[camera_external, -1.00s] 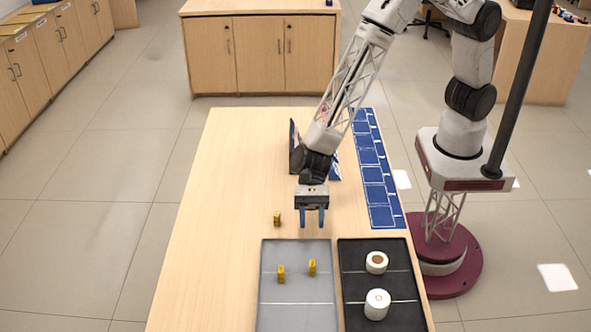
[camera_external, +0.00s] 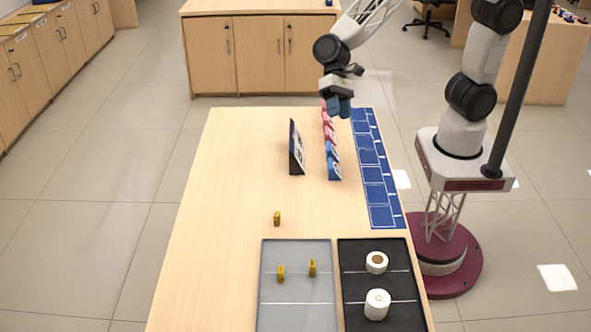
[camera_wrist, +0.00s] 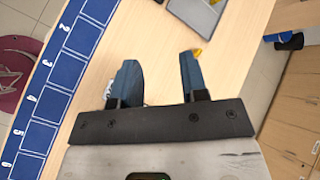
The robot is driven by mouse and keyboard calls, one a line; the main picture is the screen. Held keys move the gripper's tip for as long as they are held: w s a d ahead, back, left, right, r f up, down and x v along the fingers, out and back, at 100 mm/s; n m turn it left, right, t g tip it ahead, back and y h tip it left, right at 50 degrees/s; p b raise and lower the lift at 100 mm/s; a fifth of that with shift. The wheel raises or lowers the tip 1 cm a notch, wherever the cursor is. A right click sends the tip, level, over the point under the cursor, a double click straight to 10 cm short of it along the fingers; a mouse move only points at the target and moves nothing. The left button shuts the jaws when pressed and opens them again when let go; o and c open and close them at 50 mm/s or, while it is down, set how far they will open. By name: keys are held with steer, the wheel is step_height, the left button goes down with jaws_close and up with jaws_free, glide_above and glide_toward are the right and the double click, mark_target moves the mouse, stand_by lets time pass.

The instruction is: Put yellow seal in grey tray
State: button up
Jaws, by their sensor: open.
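One yellow seal (camera_external: 277,218) stands on the bare table just beyond the far edge of the grey tray (camera_external: 270,310). Two more yellow seals, a left one (camera_external: 281,274) and a right one (camera_external: 312,267), stand in the grey tray's far part. My gripper (camera_external: 340,112) is over the table's far end, well away from the seals. In the wrist view my gripper (camera_wrist: 155,75) is open, with nothing visible between its blue fingers. A small yellow bit (camera_wrist: 197,52), probably the table seal, shows partly hidden behind the right finger.
A black tray (camera_external: 410,318) with two white rolls (camera_external: 377,262) stands right of the grey tray. A dark upright panel (camera_external: 296,148) and a row of red and blue pieces (camera_external: 333,160) stand farther back. A blue marked strip (camera_external: 380,190) lines the right edge. The left side is clear.

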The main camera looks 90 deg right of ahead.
steer(key=s+d+r+n+t+h, duration=0.1)
steer(key=s+d+r+n+h, duration=0.1)
steer(key=s+d, duration=0.6)
steer(key=s+d+r+n+t+h, duration=0.1)
steer(key=s+d+r+n+h, duration=0.2)
steer(key=s+d, duration=0.5)
steer(key=s+d+r+n+t+h, duration=0.1)
steer(key=s+d+r+n+h, duration=0.2)
steer(key=s+d, duration=0.5)
steer(key=d+r+h, duration=0.1)
steer(key=d, duration=0.8)
steer(key=shift+s+r+t+h, duration=0.4)
